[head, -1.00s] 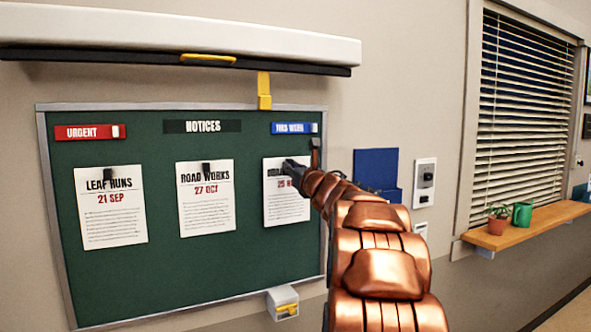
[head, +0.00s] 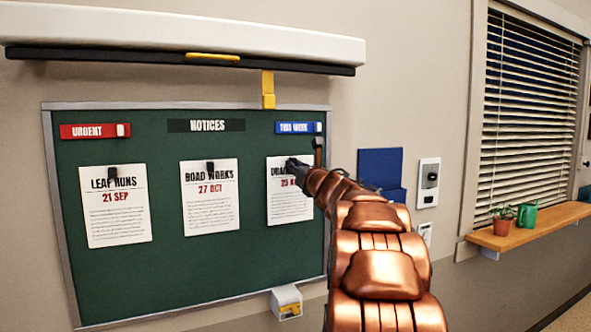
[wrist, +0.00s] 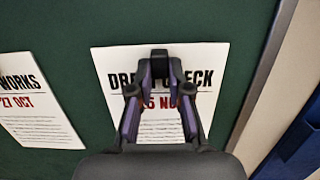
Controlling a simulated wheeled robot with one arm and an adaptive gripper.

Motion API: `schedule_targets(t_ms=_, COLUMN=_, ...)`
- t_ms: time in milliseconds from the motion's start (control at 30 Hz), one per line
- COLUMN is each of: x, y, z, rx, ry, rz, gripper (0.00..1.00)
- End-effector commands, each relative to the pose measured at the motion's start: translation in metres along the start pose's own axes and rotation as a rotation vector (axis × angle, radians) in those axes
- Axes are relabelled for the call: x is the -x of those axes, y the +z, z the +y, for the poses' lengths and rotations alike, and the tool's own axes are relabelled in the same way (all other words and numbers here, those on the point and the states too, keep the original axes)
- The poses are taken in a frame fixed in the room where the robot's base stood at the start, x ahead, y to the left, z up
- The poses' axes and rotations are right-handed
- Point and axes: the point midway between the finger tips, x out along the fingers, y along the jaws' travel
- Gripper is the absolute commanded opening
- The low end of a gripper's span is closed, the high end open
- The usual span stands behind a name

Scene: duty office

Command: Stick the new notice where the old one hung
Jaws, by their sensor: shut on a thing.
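A green notice board (head: 170,275) hangs on the wall, with several labels along its top. The white Drain Check notice (head: 289,208) is flat against the board at the right, under the blue This Week label (head: 298,128); it also shows in the wrist view (wrist: 160,128). My gripper (head: 299,168) is at the notice's top edge. In the wrist view its fingers close on a small black clip (wrist: 159,54) at the top middle of that notice. The fingers cover part of the title and date. Whether the clip touches the board is hidden.
The Leaf Runs notice (head: 115,215) and Road Works notice (head: 210,205) hang to the left under black clips. A white housing (head: 190,45) juts out above the board. A blue wall holder (head: 380,168) and a switch (head: 428,182) are close to the right. The board's lower part is bare.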

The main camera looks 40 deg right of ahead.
Motion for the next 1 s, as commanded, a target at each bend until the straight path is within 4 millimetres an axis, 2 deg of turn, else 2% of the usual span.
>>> schedule_targets(t_ms=1000, x=-0.0048, y=-0.0004, z=-0.0001, rx=0.000, ry=0.000, rz=0.000, gripper=0.00)
